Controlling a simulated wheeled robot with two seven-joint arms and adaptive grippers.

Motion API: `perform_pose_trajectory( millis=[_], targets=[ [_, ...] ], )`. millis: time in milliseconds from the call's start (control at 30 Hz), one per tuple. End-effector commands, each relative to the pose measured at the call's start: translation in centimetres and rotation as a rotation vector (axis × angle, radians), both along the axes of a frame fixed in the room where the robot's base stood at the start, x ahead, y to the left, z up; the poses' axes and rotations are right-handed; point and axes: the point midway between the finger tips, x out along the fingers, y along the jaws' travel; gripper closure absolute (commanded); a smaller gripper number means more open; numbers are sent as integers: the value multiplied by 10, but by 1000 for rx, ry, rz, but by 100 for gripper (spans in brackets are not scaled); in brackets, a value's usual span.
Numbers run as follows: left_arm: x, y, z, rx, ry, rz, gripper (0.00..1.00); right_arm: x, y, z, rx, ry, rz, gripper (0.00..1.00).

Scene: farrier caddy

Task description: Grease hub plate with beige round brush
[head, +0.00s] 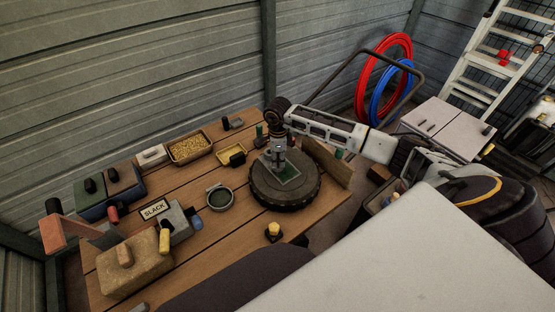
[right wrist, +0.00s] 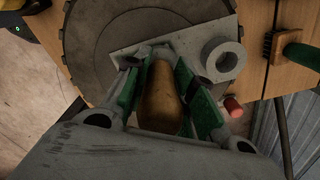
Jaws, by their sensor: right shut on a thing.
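My right gripper (head: 278,165) is over the round black turntable-like base (head: 265,195) on the bench. In the right wrist view it is shut on a smooth brown-beige handle (right wrist: 162,95), which I take for the round brush. The brush's bristles are hidden, so I cannot tell if they touch anything. The hub plate (right wrist: 135,58) is a flat grey plate with a raised ring (right wrist: 221,60), lying on the black base below the gripper. In the head view a dark green patch shows on the plate (head: 289,176). My left gripper is not in view.
A round dark pot (head: 220,197) stands left of the base. A yellow tray (head: 232,154) and a grain-filled box (head: 190,147) are behind. A SLACK label (head: 155,209) and a tan block (head: 130,272) are at left. A green-handled brush (right wrist: 298,56) lies beside the base.

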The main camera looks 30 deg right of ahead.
Motion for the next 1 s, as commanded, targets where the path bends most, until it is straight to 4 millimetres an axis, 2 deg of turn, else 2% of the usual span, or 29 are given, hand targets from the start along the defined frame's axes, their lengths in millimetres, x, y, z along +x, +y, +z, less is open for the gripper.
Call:
perform_pose_trajectory(
  millis=[267, 667, 1000],
  targets=[
    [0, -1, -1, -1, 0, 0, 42, 0, 8, 0, 0, -1, 0, 100],
    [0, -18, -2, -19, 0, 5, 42, -2, 24, -3, 2, 1, 1, 100],
    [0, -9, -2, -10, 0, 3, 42, -3, 27, -4, 4, 3, 3, 100]
  ],
)
